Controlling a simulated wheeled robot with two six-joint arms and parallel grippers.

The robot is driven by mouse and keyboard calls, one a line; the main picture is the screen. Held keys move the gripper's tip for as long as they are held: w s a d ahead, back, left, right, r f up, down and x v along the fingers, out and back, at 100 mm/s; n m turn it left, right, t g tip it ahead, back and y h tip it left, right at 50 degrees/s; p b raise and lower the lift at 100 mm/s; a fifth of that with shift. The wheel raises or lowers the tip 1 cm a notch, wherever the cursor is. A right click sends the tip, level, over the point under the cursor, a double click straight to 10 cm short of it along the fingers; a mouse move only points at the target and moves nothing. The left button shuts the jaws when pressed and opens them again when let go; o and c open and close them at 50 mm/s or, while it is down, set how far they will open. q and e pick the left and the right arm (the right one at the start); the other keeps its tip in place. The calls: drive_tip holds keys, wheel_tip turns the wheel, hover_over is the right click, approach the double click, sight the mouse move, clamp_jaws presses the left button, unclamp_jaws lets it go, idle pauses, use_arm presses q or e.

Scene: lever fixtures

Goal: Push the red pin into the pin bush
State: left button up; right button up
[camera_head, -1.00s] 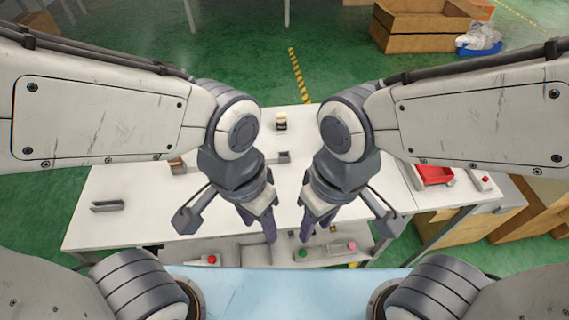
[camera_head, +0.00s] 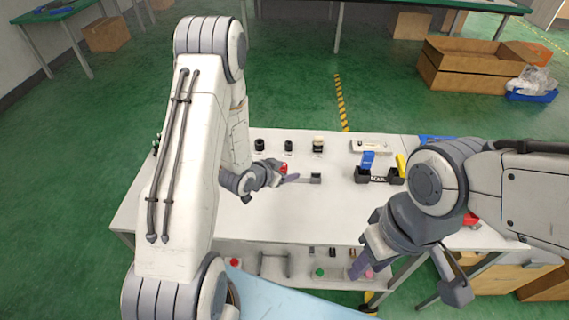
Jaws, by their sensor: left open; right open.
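A small red part (camera_head: 284,168), likely the red pin, shows just beyond my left gripper on the white table. My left gripper (camera_head: 285,175) is open, with its fingertips beside this red part; I cannot tell whether they touch it. A grey fixture with a dark block (camera_head: 315,178), possibly the pin bush, stands just right of the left fingertips. The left gripper and forearm hide part of this area. My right gripper (camera_head: 360,262) is open and empty, in front of the table's front edge and apart from the fixture.
The white table (camera_head: 330,220) is clear in its middle. Several dark small fixtures (camera_head: 288,147) stand along its back. Blue (camera_head: 367,160) and yellow (camera_head: 401,165) levers on black bases stand at the right. Green and pink buttons (camera_head: 319,272) sit on a lower shelf.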

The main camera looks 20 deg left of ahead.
sight(286, 164)
use_arm(q)
drive_tip(key=a+t, duration=0.1)
drive_tip(key=a+f+n, duration=0.1)
drive_tip(key=s+a+t, duration=0.1)
drive_tip(key=a, duration=0.1)
drive_tip(key=shift+s+f+n+t+p, duration=0.1)
drive_tip(key=shift+f+n+t+p, duration=0.05)
drive_tip(key=shift+n+t+p, duration=0.2)
drive_tip(key=shift+a, duration=0.2)
drive_tip(key=shift+t, duration=0.25)
drive_tip(key=p+x, duration=0.1)
drive_tip(key=x, duration=0.4)
drive_tip(key=p+x, duration=0.2)
drive_tip(key=x, duration=0.2)
drive_tip(key=shift+d, duration=0.15)
drive_tip(key=shift+w+d+f+p, duration=0.15)
drive_tip(key=shift+w+f+p, duration=0.15)
drive_tip(key=shift+w+f, duration=0.15)
clamp_jaws()
